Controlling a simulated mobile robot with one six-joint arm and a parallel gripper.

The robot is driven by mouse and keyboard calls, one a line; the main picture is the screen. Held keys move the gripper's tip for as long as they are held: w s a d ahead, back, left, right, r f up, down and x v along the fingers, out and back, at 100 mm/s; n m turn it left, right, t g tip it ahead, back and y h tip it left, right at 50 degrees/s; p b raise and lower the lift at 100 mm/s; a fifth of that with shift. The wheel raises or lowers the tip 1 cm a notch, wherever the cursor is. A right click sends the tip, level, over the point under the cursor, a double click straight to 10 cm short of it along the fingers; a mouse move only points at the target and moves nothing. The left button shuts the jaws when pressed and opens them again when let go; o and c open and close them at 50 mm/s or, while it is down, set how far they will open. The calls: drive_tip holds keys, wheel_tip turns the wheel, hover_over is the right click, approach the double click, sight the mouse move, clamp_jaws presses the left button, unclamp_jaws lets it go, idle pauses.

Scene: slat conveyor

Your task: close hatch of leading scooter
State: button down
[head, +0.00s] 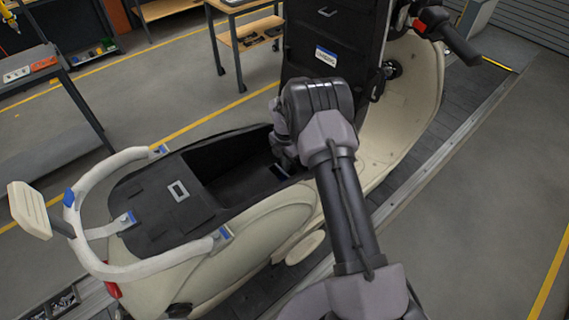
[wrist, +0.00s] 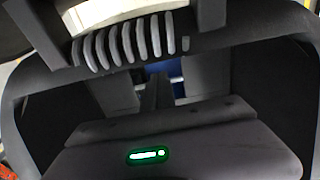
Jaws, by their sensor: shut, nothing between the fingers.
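The cream scooter (head: 260,220) stands on the slat conveyor. Its hatch (head: 335,38) looks like the dark panel standing upright, open, at the front of the dark open compartment (head: 228,165). My gripper (head: 284,158) is shut and empty, low at the front end of the compartment, just in front of the raised panel. My wrist hides part of the panel's lower edge, and I cannot tell whether the fingers touch anything. The wrist view shows a close, dark interior with a ribbed part (wrist: 130,40) and a green light on a dark housing.
The scooter's rear grab rail (head: 85,225) and handlebar (head: 440,28) stick out at either end. The conveyor edge (head: 430,165) runs alongside. A wooden-shelved trolley (head: 245,35) and a rack (head: 45,90) stand behind. The floor at the right is clear.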

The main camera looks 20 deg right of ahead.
drive_tip(key=shift+s+f, duration=0.2)
drive_tip(key=shift+f, duration=0.05)
drive_tip(key=shift+r, duration=0.1)
wheel_tip(320, 180, up, 18)
drive_tip(key=p, duration=0.1)
drive_tip(key=shift+p, duration=0.3)
drive_tip(key=s+a+r+m+t+b, duration=0.1)
drive_tip(key=s+a+r+m+b, duration=0.1)
drive_tip(key=s+m+b, duration=0.35)
drive_tip(key=s+a+r+m+t+y+b, duration=0.1)
drive_tip(key=s+a+r+m+b, duration=0.25)
drive_tip(key=s, duration=0.25)
drive_tip(key=s+a+r+m+t+b, duration=0.1)
drive_tip(key=s+r+m+b, duration=0.1)
drive_tip(key=s+m+b, duration=0.35)
drive_tip(key=s+a+f+m+t+b, duration=0.1)
drive_tip(key=s+a+f+m+b, duration=0.1)
drive_tip(key=s+m, duration=0.4)
drive_tip(key=s+a+f+m+t+y+b, duration=0.1)
drive_tip(key=s+f+m+b, duration=0.3)
drive_tip(key=s, duration=0.7)
wheel_tip(320, 180, down, 2)
drive_tip(key=shift+a+f+m+t, duration=0.1)
drive_tip(key=shift+a+m+t, duration=0.3)
drive_tip(key=shift+m, duration=0.85)
